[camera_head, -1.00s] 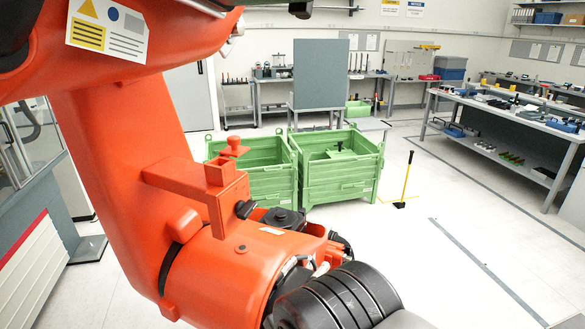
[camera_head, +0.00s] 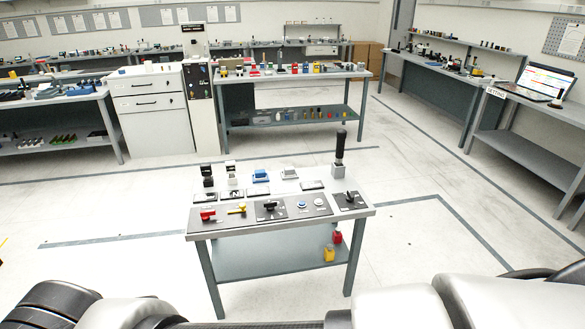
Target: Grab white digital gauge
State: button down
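A small grey table (camera_head: 285,222) stands in the middle of the head view, with several small devices on its top. A small white device (camera_head: 289,173) sits in its back row. Two upright black-and-white devices (camera_head: 207,170) stand at the back left. Any of these could be the white digital gauge; they are too small to tell. A blue-and-white device (camera_head: 260,175) lies between them. My gripper is not in view; only parts of my own body show along the bottom edge.
A tall black-handled tool (camera_head: 339,152) stands at the table's back right corner. Red and yellow items (camera_head: 329,254) sit on its lower shelf. A long workbench (camera_head: 290,72) is behind. A laptop (camera_head: 546,82) stands on the right bench. Open floor surrounds the small table.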

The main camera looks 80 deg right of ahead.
aim_at(230, 167)
jog(key=z, duration=2.2)
jog(key=i+z, duration=0.15)
jog(key=i+u, duration=0.85)
jog(key=i+l+u, duration=0.4)
jog(key=i+j, duration=0.2)
jog(key=i, duration=0.35)
jog(key=i+j+z, duration=0.1)
jog(key=i, duration=0.4)
jog(key=i+z, duration=0.15)
jog(key=z, duration=0.3)
jog(key=i+j+z, duration=0.1)
jog(key=z, duration=0.35)
jog(key=i+j+z, duration=0.15)
jog(key=z, duration=0.3)
jog(key=i+j+z, duration=0.1)
jog(key=z, duration=0.35)
jog(key=j+z, duration=0.25)
jog(key=z, duration=0.2)
jog(key=i+j+z, duration=0.15)
jog(key=z, duration=0.35)
jog(key=i+j+z, duration=0.15)
jog(key=j+z, duration=0.2)
jog(key=z, duration=0.15)
jog(key=i+j+z, duration=0.1)
jog(key=j+z, duration=0.2)
jog(key=z, duration=0.2)
jog(key=j+z, duration=0.3)
jog(key=z, duration=0.15)
jog(key=j+z, duration=0.3)
jog(key=z, duration=0.2)
